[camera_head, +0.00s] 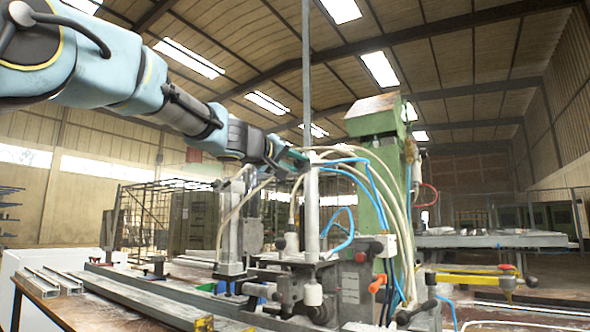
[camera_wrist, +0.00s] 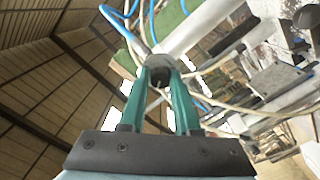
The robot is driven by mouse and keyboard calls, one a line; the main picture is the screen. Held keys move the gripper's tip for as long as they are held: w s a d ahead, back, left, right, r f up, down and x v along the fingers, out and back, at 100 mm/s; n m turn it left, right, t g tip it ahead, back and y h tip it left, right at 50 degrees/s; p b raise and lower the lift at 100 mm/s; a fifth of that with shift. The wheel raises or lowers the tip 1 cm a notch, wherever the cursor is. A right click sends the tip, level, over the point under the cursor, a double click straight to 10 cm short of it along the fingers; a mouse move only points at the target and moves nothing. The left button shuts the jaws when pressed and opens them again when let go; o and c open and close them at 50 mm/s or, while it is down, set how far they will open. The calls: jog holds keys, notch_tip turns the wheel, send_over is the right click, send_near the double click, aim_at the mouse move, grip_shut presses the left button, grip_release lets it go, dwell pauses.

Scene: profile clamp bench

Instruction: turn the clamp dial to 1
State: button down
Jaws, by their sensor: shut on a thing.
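My gripper (camera_head: 297,156) is at the end of my arm, high by the upright metal post of the clamp machine (camera_head: 312,215). In the wrist view its two teal fingers (camera_wrist: 162,68) are closed on a small dark round part (camera_wrist: 159,78), which appears to be the clamp dial. The dial's numbers and pointer cannot be read in either view. In the head view the dial is hidden or too small to make out beside the fingers.
Blue and pale hoses (camera_head: 372,185) loop close around the gripper and post. A green machine column (camera_head: 377,150) stands just behind. Metal profiles (camera_head: 130,297) lie on the bench at the left. A yellow-handled clamp (camera_head: 475,278) is at the right.

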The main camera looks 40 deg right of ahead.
jog(key=n+b, duration=0.1)
jog(key=n, duration=0.4)
jog(key=shift+n, duration=0.4)
dwell(0.4)
jog(key=c, duration=0.6)
grip_release()
jog(key=shift+a, duration=0.1)
jog(key=b+v, duration=0.4)
jog(key=v, duration=0.6)
jog(key=shift+a, duration=0.3)
jog(key=shift+f, duration=0.1)
